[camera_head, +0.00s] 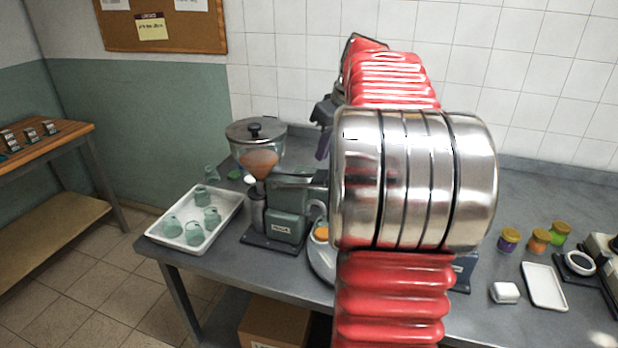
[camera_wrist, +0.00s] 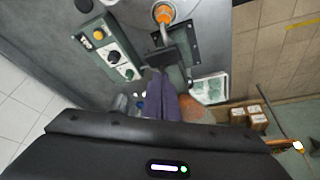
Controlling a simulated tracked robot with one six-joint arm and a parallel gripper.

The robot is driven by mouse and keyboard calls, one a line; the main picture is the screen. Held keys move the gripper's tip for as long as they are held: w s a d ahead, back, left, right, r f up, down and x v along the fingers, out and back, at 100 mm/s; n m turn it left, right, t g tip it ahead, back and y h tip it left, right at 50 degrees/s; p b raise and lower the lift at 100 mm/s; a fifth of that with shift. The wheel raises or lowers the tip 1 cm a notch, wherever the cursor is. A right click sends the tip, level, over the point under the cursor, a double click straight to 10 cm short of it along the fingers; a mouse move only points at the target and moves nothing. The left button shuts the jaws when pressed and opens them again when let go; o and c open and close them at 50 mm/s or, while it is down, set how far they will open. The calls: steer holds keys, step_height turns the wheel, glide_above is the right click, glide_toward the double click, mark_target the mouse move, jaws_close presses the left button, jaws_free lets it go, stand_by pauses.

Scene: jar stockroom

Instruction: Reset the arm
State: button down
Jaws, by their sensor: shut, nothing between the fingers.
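My arm, red ribbed segments with a wide chrome joint, rises through the middle of the head view and hides part of the bench behind it. My gripper shows in the wrist view as dark purple fingers (camera_wrist: 163,100), shut and empty, above the bench area. In the head view a dark purple part of it (camera_head: 323,120) peeks out left of the chrome joint, above and to the right of the grinder. It appears raised clear of the bench, touching nothing that I can see. The rest of it is hidden behind the arm.
A green grinder (camera_head: 287,223) with a clear hopper (camera_head: 256,150) stands close left of the arm. A white tray (camera_head: 155,236) holds several green jars. Coloured lidded jars (camera_head: 539,241) and a white plate (camera_head: 545,287) stand on the bench (camera_head: 480,325) at right. Cardboard boxes (camera_wrist: 257,120) lie below.

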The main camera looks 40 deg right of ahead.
steer(key=shift+r, duration=0.8)
steer(key=shift+w+a, duration=0.1)
steer(key=shift+a, duration=0.2)
steer(key=s+a+f, duration=0.1)
steer(key=a, duration=1)
steer(key=s+a+f, duration=0.1)
steer(key=s+a, duration=0.1)
steer(key=a, duration=1)
steer(key=s+a+f, duration=0.4)
steer(key=s+a, duration=0.2)
steer(key=a, duration=0.2)
steer(key=s+a+f+t, duration=0.1)
steer(key=s+a+f, duration=0.4)
steer(key=s+a, duration=0.1)
steer(key=shift+s+a+f+n, duration=0.2)
steer(key=shift+a+n, duration=0.1)
steer(key=shift+a, duration=0.55)
